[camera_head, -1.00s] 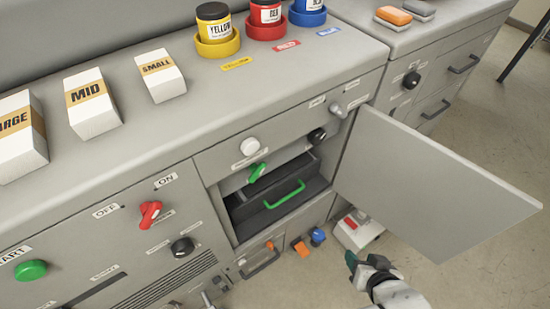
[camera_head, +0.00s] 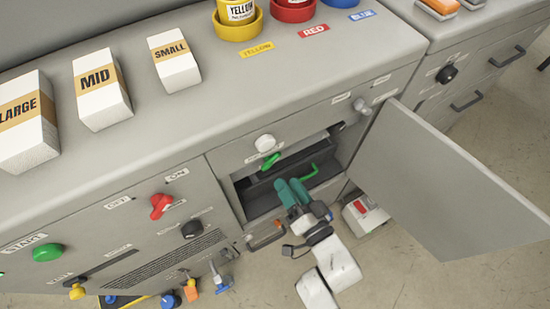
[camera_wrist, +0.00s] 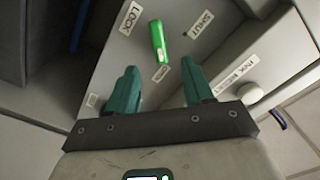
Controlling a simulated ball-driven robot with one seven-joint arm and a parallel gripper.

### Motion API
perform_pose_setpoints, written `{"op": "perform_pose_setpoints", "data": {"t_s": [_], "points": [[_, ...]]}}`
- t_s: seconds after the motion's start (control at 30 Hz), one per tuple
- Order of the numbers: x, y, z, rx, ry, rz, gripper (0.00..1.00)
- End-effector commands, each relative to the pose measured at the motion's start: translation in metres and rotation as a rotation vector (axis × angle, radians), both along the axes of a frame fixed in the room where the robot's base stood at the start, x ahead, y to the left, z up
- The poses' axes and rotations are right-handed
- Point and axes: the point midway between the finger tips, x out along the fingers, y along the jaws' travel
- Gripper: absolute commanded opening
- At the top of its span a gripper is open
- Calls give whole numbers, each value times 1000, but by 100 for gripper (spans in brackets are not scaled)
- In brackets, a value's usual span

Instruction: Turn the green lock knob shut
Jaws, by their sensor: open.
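In the wrist view the knob (camera_wrist: 158,41) stands nearly upright, between a LOCK label (camera_wrist: 130,18) and a SHUT label (camera_wrist: 201,25). A smaller label (camera_wrist: 160,73) lies below it, too small to read surely. My gripper (camera_head: 289,186) has teal fingers and is in front of the compartment, below and right of the knob. In the wrist view my gripper (camera_wrist: 162,84) is open and empty, its fingers apart, with the knob beyond the gap, not touched.
A grey door (camera_head: 450,185) stands wide open at the right. A white knob (camera_head: 265,142) is just above the lock knob. A red-and-white box (camera_head: 365,215) stands on the floor by the door.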

Motion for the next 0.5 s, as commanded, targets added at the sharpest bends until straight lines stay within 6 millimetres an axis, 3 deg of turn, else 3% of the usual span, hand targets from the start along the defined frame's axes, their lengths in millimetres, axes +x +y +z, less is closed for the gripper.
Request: {"op": "perform_pose_setpoints", "data": {"t_s": [0.2,0.5], "points": [[36,23,1,0,-2,-2,51],[65,42,0,-2,-1,-3,51]]}}
